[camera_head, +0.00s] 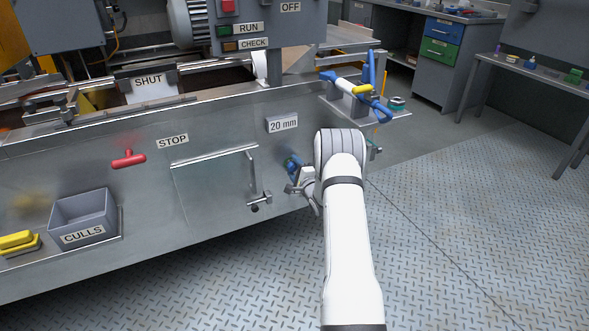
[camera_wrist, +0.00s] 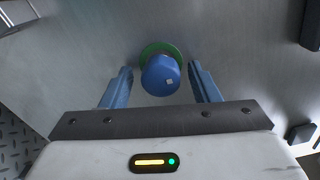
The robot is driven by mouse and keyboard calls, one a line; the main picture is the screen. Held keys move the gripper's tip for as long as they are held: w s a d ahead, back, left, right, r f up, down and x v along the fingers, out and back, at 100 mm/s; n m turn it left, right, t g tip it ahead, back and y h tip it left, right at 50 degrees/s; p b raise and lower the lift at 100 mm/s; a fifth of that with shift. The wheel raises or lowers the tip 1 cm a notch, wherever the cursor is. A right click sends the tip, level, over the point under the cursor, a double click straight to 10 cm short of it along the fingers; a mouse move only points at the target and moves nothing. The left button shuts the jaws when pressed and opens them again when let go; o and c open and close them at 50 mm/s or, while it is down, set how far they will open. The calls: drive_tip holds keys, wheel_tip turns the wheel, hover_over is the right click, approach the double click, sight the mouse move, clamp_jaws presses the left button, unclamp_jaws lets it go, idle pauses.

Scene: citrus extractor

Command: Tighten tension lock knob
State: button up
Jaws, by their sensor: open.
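In the head view my gripper (camera_head: 302,188) is at the machine's front panel (camera_head: 225,125), below the "20 mm" label. The knob (camera_head: 292,166) is partly hidden there by the gripper and wrist.
A door with a handle (camera_head: 254,175) and a latch (camera_head: 260,201) lie just left of my gripper. A red T-handle (camera_head: 129,159) and a grey culls bin (camera_head: 84,218) are farther left. The floor (camera_head: 450,220) to the right is clear.

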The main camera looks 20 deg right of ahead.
drive_tip(key=s+p, duration=0.1)
drive_tip(key=s, duration=0.6)
drive_tip(key=shift+s+d+p, duration=0.15)
drive_tip(key=shift+s+p, duration=0.25)
idle(0.3)
drive_tip(key=s+a+r+n+g+h+p, duration=0.1)
drive_tip(key=s+a+r+n+g+p, duration=0.2)
drive_tip(key=r, duration=0.7)
drive_tip(key=s+a+r+n+g+p, duration=0.2)
drive_tip(key=a+r+n+p, duration=0.15)
drive_tip(key=r+p, duration=0.45)
drive_tip(key=s+a+r+n+g+h+p, duration=0.1)
drive_tip(key=s+a+r+n+g+p, duration=0.15)
drive_tip(key=r, duration=0.95)
drive_tip(key=s+a+r+n+g+p, duration=0.2)
drive_tip(key=s+a+r+n+p, duration=0.1)
drive_tip(key=s, duration=0.7)
drive_tip(key=s+a+r+n+g+y+p, duration=0.1)
drive_tip(key=s+a+r+n+g+p, duration=0.2)
drive_tip(key=s+a+r, duration=0.3)
drive_tip(key=s+a+r+n+g+p, duration=0.3)
drive_tip(key=s+r, duration=0.4)
drive_tip(key=s, duration=0.9)
drive_tip(key=shift+a+r+n+p, duration=0.35)
drive_tip(key=shift+a+n+p, duration=0.55)
drive_tip(key=shift+n, duration=0.3)
